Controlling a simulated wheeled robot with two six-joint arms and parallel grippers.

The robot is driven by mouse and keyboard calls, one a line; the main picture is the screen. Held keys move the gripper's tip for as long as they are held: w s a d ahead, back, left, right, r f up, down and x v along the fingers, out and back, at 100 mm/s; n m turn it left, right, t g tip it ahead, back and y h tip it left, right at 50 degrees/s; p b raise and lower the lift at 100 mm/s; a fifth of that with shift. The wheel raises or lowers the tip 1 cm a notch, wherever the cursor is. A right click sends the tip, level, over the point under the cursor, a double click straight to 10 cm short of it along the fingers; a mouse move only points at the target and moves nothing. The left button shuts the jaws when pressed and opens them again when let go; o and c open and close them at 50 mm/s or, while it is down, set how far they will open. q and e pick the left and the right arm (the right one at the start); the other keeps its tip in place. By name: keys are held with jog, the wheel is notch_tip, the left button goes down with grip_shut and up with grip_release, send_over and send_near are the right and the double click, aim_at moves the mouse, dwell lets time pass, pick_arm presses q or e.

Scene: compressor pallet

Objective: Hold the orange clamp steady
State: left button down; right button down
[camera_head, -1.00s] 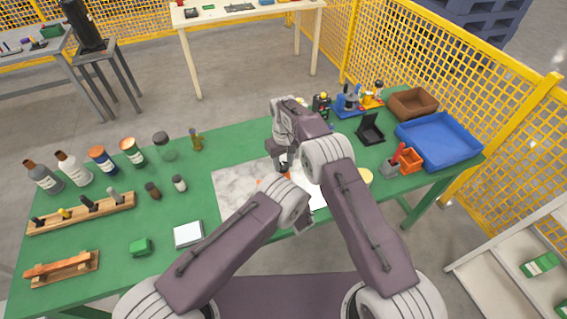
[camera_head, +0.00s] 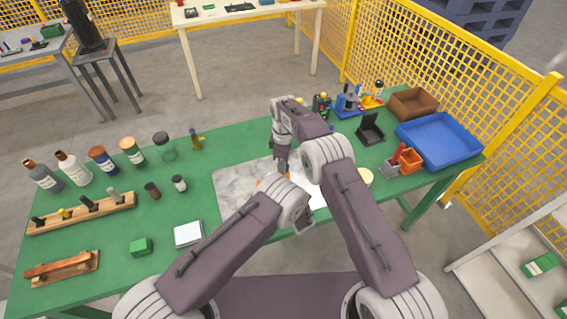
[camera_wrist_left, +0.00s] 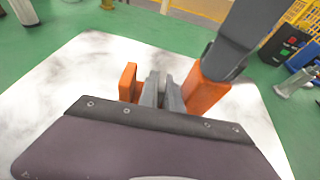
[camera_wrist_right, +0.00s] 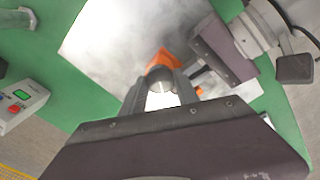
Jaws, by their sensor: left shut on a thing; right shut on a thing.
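The orange clamp (camera_head: 287,175) is on the white marbled sheet, mostly hidden by my arms. In the left wrist view its orange blocks (camera_wrist_left: 207,92) show on both sides of my left gripper (camera_wrist_left: 161,88), which is shut on its middle part. My right gripper (camera_head: 282,165) points down over the clamp. In the right wrist view my right gripper (camera_wrist_right: 159,92) is shut on a round-ended silver part (camera_wrist_right: 160,80), with orange clamp body (camera_wrist_right: 165,60) just beyond it. Whether that part belongs to the clamp I cannot tell.
The marbled sheet (camera_head: 230,185) lies on the green table (camera_head: 215,150). Bottles, a wooden rack (camera_head: 85,212) and a white box (camera_head: 188,233) stand left.

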jog(key=n, duration=0.5)
jog(key=shift+w+d+n, duration=0.1)
jog(key=shift+d+n, duration=0.05)
jog(key=shift+n, duration=0.15)
jog(key=n, duration=1)
jog(key=shift+d+n, duration=0.1)
jog(key=shift+n, duration=2.6)
